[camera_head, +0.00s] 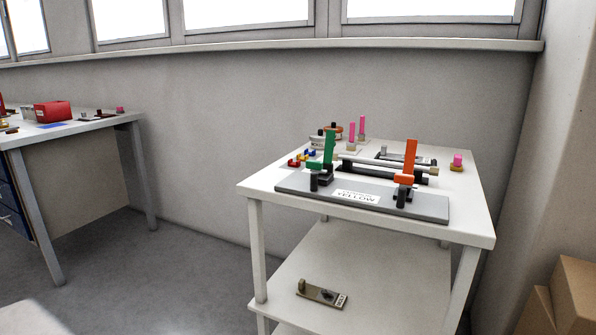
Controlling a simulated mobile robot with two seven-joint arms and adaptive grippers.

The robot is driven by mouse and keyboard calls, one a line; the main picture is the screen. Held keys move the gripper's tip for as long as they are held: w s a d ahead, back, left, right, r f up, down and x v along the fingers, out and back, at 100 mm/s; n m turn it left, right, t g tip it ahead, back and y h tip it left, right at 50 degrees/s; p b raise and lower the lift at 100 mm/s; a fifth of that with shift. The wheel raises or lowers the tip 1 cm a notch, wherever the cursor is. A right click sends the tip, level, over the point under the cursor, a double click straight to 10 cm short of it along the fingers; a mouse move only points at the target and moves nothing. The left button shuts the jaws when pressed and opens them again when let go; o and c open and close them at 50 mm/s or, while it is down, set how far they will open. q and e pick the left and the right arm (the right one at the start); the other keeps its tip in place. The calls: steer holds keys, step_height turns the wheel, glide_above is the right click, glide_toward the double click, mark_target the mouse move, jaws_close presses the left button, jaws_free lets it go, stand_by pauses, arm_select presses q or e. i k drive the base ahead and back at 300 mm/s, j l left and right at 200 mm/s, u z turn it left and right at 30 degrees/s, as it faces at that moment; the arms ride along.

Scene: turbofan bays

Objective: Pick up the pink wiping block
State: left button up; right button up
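A small pink block (458,158) sits on a tan base near the right back edge of the white table (262,191). Two upright pink pegs (361,128) stand on a pale base at the back of the same table. Another small pink thing (119,110) lies at the right end of the workbench on the left. I cannot tell for certain which pink thing is the wiping block. Neither of my grippers is in view.
A grey fixture plate (432,207) with a green lever (329,148) and an orange lever (410,158) fills the table's front. A small olive device (321,294) lies on the lower shelf. Cardboard boxes (575,295) stand at right. Floor is clear between workbench (60,133) and table.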

mark_target(456, 165)
steer(key=i, duration=0.55)
steer(key=i+z, duration=0.1)
steer(key=z, duration=1.3)
